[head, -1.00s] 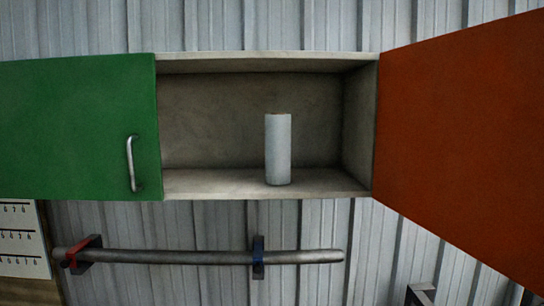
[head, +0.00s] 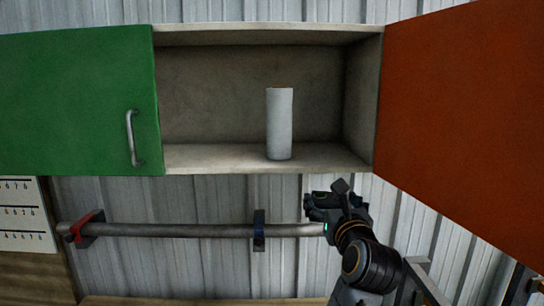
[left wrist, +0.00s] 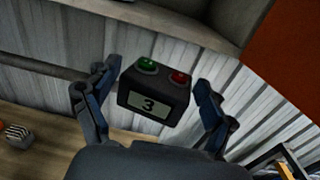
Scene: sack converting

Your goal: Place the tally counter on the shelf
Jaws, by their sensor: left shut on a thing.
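The tally counter (left wrist: 172,98) is a dark box with a green button, a red button and a display reading 3. In the left wrist view it sits between the fingers of my left gripper (left wrist: 158,82), which is shut on it. In the head view my left gripper (head: 324,203) is just below the right part of the shelf (head: 210,157), outside the cabinet; the counter is hard to make out there. The shelf is the floor of an open, pale grey cabinet compartment. My right gripper is not in view.
A white cylinder (head: 279,124) stands on the shelf right of centre, with free room on both sides. A green door (head: 75,100) covers the left; an orange-red door (head: 460,110) stands open at right. A metal bar (head: 180,231) runs along the wall below.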

